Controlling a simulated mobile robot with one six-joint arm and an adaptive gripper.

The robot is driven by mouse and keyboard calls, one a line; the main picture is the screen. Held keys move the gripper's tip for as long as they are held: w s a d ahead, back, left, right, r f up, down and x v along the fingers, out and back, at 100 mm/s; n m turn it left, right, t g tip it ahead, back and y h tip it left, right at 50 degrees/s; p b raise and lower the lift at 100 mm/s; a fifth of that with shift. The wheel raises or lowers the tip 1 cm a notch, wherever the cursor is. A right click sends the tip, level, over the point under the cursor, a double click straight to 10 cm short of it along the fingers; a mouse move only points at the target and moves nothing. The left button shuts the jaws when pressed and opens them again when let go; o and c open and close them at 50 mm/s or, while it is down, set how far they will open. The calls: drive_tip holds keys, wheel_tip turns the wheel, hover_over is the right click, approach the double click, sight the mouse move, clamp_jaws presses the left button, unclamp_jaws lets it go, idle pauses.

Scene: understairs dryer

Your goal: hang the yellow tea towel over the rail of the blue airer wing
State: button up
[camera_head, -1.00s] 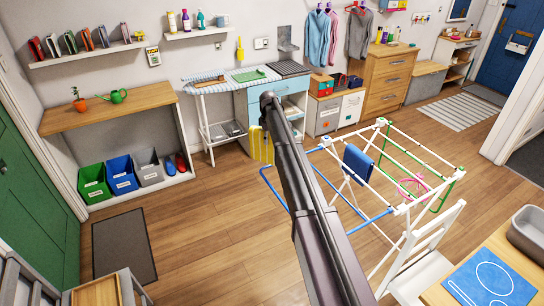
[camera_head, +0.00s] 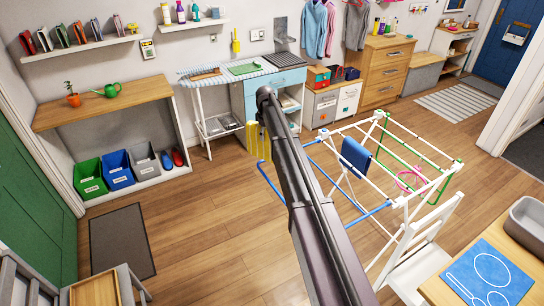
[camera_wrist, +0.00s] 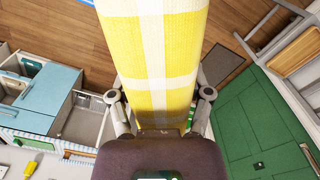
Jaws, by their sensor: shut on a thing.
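The yellow tea towel (camera_head: 259,142) hangs from my gripper, partly hidden by my arm in the head view. In the wrist view, the yellow and white checked towel (camera_wrist: 150,60) fills the space between the fingers of my gripper (camera_wrist: 160,98), which is shut on it. The blue airer wing (camera_head: 268,183) sticks out on the left side of the white airer (camera_head: 385,150). In the head view the towel appears just above the wing's outer left end. My arm hides part of the wing, and I cannot tell whether towel and rail touch.
A dark blue cloth (camera_head: 355,157) hangs on the airer, beside the wing. A white chair (camera_head: 428,240) stands close in front of the airer. A table with a blue mat (camera_head: 490,278) is at the lower right. The wooden floor to the left is mostly clear.

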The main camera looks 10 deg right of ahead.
drive_tip(key=s+m, duration=0.5)
drive_tip(key=s, duration=0.8)
drive_tip(key=shift+s+d+f+m+b, duration=0.15)
drive_tip(key=shift+f+m+b, duration=0.25)
drive_tip(key=shift+f, duration=0.2)
wheel_tip(320, 180, down, 19)
drive_tip(key=b, duration=1.9)
drive_tip(key=o, duration=1.2)
drive_tip(key=shift+r, duration=0.2)
